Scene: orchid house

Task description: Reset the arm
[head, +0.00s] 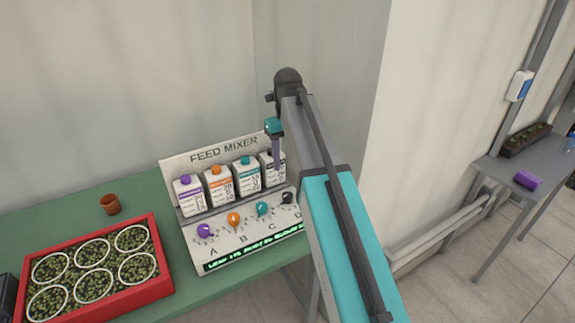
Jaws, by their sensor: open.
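My arm, teal and grey, reaches up from the bottom right of the head view, over the right end of the green table. My gripper (276,152) hangs from the arm's far end, beside the right side of the feed mixer (228,245). One grey-purple finger shows, pointing down in front of the rightmost bottle (266,176). It is open, and I see nothing held in it. I cannot tell whether it touches the bottle. My arm hides the mixer's right edge.
The green table (120,195) carries a red tray (165,285) of several round pots and a small brown pot (110,204). The mixer has bottles and coloured knobs. A pale wall stands behind. At right, a grey table (490,172) holds a purple block (527,180) and a planter (525,139).

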